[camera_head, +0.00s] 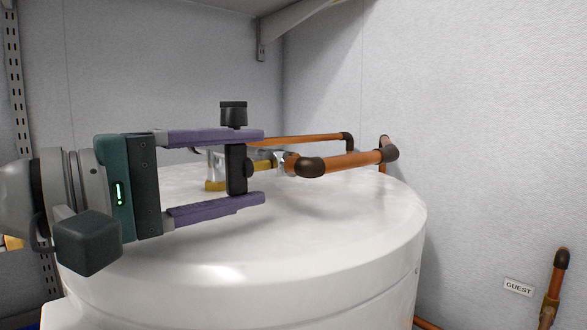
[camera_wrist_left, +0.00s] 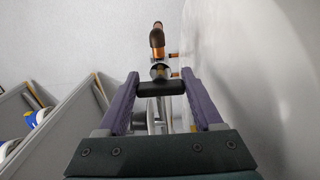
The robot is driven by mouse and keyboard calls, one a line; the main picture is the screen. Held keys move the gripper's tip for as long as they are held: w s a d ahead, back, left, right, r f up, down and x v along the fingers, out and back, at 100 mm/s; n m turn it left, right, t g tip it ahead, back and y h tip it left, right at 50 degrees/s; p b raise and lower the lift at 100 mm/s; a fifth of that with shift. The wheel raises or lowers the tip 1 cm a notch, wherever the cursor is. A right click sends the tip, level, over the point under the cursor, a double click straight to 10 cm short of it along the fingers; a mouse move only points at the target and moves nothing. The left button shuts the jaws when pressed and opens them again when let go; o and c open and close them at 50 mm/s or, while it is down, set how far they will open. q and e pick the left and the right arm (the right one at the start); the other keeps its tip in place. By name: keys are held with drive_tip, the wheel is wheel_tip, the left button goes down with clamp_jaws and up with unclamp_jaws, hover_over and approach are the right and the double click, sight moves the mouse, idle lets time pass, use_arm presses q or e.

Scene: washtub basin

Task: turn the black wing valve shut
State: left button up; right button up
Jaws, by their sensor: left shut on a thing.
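The black wing valve (camera_head: 236,168) sits on the brass and copper pipework above the white tank. Its handle looks upright in the head view. My left gripper (camera_head: 250,165) reaches in from the left, its purple fingers above and below the handle, and is shut on it. In the left wrist view the handle (camera_wrist_left: 160,89) spans the space between the two fingertips (camera_wrist_left: 160,86). The fingers and handle hide part of the valve body. My right gripper is in neither view.
The white tank (camera_head: 330,225) fills the space below my gripper. Copper pipes (camera_head: 355,159) with dark elbows run right to the wall. A black knob (camera_head: 233,113) shows just above the upper finger. A shelf (camera_head: 300,18) hangs overhead. Shelving (camera_wrist_left: 38,125) stands left in the wrist view.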

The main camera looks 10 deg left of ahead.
use_arm(q)
drive_tip(key=o, duration=1.4)
drive_tip(key=shift+c, duration=0.2)
drive_tip(key=b+v, duration=0.1)
drive_tip(key=v, duration=0.1)
drive_tip(key=b+v, duration=0.1)
drive_tip(key=v, duration=0.2)
drive_tip(key=b+v, duration=0.1)
drive_tip(key=v, duration=0.2)
drive_tip(key=shift+s+a+f+b, duration=0.15)
drive_tip(key=shift+f+b, duration=0.1)
drive_tip(key=shift+b, duration=0.15)
drive_tip(key=shift+s+a+r+b, duration=0.3)
drive_tip(key=shift+s+a, duration=0.15)
drive_tip(key=shift+s, duration=0.15)
drive_tip(key=shift+s+a, duration=0.1)
